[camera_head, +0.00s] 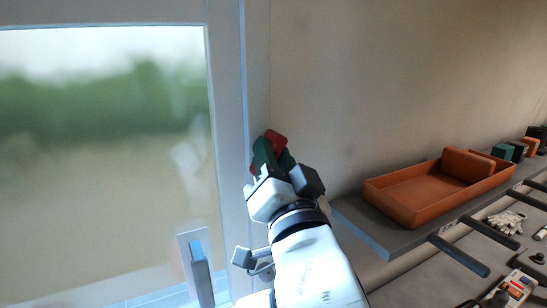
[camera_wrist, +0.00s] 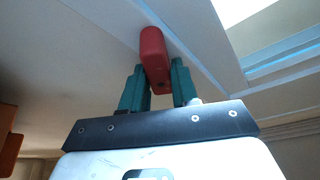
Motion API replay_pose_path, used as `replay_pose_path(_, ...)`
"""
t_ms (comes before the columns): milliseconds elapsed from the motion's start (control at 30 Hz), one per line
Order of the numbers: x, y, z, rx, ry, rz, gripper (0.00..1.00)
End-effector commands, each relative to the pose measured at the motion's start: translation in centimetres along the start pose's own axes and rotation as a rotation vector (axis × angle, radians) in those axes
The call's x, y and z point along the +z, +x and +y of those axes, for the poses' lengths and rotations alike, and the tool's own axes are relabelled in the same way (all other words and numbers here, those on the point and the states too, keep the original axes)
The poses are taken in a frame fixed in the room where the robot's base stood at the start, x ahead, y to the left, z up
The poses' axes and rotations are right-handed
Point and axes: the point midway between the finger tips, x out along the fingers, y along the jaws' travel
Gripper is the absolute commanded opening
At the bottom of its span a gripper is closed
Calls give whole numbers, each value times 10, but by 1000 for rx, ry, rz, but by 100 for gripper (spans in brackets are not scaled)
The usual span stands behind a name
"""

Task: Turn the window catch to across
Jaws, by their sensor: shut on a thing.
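The window catch (camera_head: 277,139) is a red, rounded lever at the right side of the white window frame, mostly covered by my gripper in the head view. In the wrist view the red catch (camera_wrist: 152,44) stands against the pale frame, its near end between the fingers. My gripper (camera_head: 270,155) has green fingers and is shut on the catch. In the wrist view one finger of my gripper (camera_wrist: 158,78) is on each side of it. The catch's pivot is hidden, and I cannot tell its exact angle.
A grey handle (camera_head: 201,272) on a pale plate is on the window frame, lower left. A grey shelf (camera_head: 376,234) on the right wall bears an orange tray (camera_head: 399,208) with an orange block inside. White gloves (camera_head: 507,222) and small items lie lower right.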

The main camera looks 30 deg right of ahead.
Motion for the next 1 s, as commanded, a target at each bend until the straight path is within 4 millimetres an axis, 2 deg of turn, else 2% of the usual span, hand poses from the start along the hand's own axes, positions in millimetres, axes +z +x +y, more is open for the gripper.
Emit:
replay_pose_path(367,3,-2,0,62,160,2,0)
replay_pose_path(1000,0,0,-4,289,701,0,0)
